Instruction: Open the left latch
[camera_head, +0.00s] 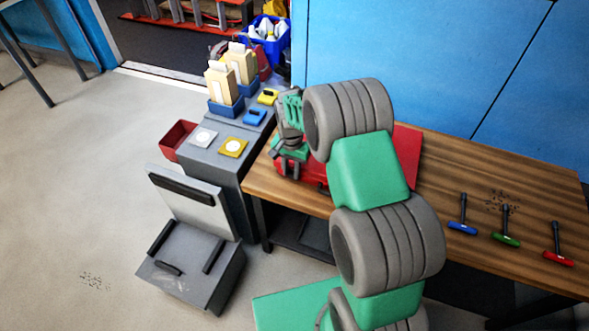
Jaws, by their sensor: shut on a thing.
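A red case (407,150) lies on the wooden table, largely hidden behind my green and grey arm. Its left part shows below and beside my gripper. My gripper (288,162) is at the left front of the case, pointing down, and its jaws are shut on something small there. From its place this is the left latch, but the fingers cover it and I cannot make out its shape or how far it is turned. The rest of the case's front is hidden by my arm.
Three T-handled tools, blue (462,228), green (506,240) and red (558,258), lie on the table (450,190) at right, near dark specks. A grey cabinet (215,165) with blue bins stands left. An open grey box (190,265) is on the floor.

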